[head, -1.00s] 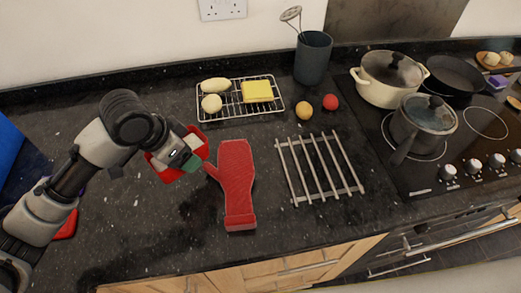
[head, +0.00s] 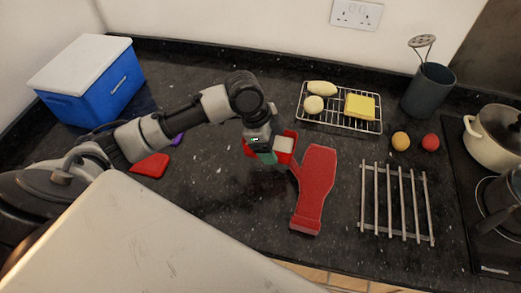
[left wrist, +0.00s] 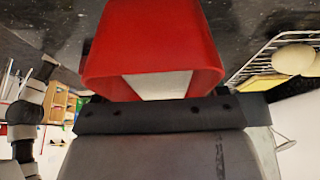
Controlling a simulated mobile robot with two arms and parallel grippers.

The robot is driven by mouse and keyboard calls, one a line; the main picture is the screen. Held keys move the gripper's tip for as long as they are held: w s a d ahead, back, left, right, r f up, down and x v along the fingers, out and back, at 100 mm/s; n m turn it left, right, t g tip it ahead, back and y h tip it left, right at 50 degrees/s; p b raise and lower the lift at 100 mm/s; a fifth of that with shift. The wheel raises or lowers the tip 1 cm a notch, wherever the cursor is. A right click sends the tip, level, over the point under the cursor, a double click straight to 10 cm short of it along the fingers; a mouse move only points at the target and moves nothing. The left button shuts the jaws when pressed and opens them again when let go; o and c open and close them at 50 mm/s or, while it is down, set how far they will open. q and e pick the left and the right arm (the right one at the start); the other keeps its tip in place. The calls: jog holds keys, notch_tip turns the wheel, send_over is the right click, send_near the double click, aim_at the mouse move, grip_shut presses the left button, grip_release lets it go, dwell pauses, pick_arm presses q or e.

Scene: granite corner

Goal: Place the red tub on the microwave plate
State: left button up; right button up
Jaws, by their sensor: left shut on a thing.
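The red tub (head: 284,158) is in my left gripper (head: 266,153), above the dark counter and just left of the red oven mitt. Something pale shows inside it. In the left wrist view the red tub (left wrist: 152,38) fills the top middle, right against the dark gripper body; the fingertips are hidden there. My left gripper is shut on the tub. I cannot make out a microwave plate in any view. My right gripper is not in view.
The red mitt (head: 316,185) lies beside a metal trivet (head: 397,200). A wire rack (head: 340,122) with food stands behind. A blue cooler box (head: 95,90) is at the back left, with a flat red thing (head: 152,165) nearer. The counter between cooler and rack is clear.

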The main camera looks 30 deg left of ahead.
aim_at(259, 162)
pick_arm(q)
jog(key=a+f, duration=0.2)
jog(key=a, duration=0.1)
jog(key=shift+s+a, duration=0.15)
jog(key=shift+a, duration=0.1)
notch_tip(259, 162, down, 4)
jog(key=shift+r+p, duration=0.25)
jog(key=shift+p, duration=0.5)
jog(key=shift+f, duration=0.35)
jog(key=o, duration=1.2)
jog(key=shift+f, duration=0.15)
